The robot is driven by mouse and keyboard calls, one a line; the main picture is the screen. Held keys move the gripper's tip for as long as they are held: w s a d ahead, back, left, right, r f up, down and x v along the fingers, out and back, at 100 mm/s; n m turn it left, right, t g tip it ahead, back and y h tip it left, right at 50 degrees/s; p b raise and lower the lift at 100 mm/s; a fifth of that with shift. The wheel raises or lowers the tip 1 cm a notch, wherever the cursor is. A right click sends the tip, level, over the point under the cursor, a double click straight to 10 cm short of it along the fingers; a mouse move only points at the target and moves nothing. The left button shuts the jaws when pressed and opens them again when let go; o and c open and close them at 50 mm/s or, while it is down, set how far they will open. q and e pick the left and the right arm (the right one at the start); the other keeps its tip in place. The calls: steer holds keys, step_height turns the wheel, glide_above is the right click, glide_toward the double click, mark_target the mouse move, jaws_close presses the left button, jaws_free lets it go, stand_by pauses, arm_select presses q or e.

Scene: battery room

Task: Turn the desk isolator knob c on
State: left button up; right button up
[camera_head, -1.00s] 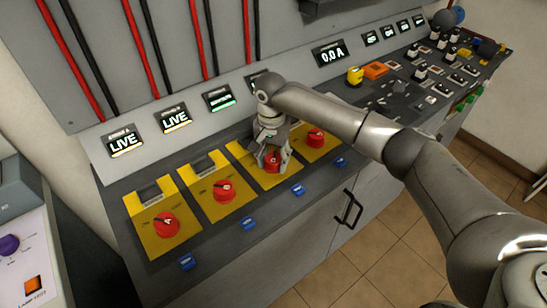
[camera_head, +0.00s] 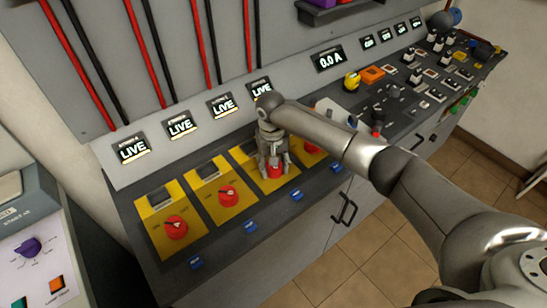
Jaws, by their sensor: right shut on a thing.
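Several red isolator knobs sit in a row on yellow plates along the sloping desk. The third from the left, which I take as knob c (camera_head: 275,171), is in the fingers of my right gripper (camera_head: 274,168). The gripper points down and is shut on this knob, which hides much of it, so its pointer cannot be read. The third display (camera_head: 222,104) above the row reads LIVE. The knobs to its left (camera_head: 228,196) and at far left (camera_head: 176,227) are clear. The knob to its right (camera_head: 310,147) is partly hidden by my arm. My left gripper is out of view.
Blue tags (camera_head: 251,226) line the desk's front edge. A cabinet handle (camera_head: 344,208) is below. More switches and a yellow knob (camera_head: 352,80) lie at right, near my right arm. A unit with a purple knob (camera_head: 27,247) stands at left.

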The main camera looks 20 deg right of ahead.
steer(key=n+p, duration=0.1)
steer(key=n, duration=0.2)
steer(key=shift+r+p, duration=0.1)
steer(key=shift+p, duration=0.25)
steer(key=n+p, duration=0.1)
steer(key=n, duration=0.1)
steer(key=shift+n, duration=0.3)
steer(key=n+p, duration=0.1)
steer(key=n, duration=0.1)
steer(key=shift+n, duration=0.3)
steer(key=shift+n+p, duration=0.3)
steer(key=shift+n, duration=1.2)
steer(key=o, duration=1)
